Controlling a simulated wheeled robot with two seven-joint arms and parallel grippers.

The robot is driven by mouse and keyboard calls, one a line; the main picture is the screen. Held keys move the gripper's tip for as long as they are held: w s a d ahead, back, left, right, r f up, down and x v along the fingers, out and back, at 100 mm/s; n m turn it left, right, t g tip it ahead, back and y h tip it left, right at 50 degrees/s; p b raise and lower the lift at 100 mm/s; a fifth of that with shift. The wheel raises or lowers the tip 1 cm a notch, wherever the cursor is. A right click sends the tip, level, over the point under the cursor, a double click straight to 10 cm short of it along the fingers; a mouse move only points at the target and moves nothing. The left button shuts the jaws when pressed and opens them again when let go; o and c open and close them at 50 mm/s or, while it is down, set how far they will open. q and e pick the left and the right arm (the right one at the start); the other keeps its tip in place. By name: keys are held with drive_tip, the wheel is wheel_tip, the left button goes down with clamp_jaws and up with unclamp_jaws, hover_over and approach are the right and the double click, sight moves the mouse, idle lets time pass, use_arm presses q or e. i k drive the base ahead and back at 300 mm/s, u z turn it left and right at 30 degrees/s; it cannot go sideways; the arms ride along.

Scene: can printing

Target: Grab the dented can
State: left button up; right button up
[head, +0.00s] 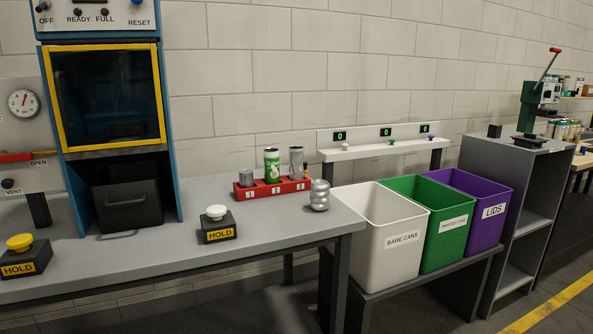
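The dented can (320,195) is bare silver metal with a pinched, uneven body. It stands on the grey workbench (275,228) near its right end, just right of the red can rack (258,191). The rack has numbered slots and holds a short silver can (246,177), a green printed can (272,165) and a taller silver can (296,162). Neither of my grippers shows in the head view.
White, green and purple bins (388,227) stand right of the bench. A hold button with a white top (218,224) and one with a yellow top (22,256) sit on the bench. A blue cabinet (110,107) stands at left. The bench front between the buttons is clear.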

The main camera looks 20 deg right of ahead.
sight(295, 153)
drive_tip(key=z, duration=2)
drive_tip(key=i, duration=1.8)
drive_tip(key=u, duration=3)
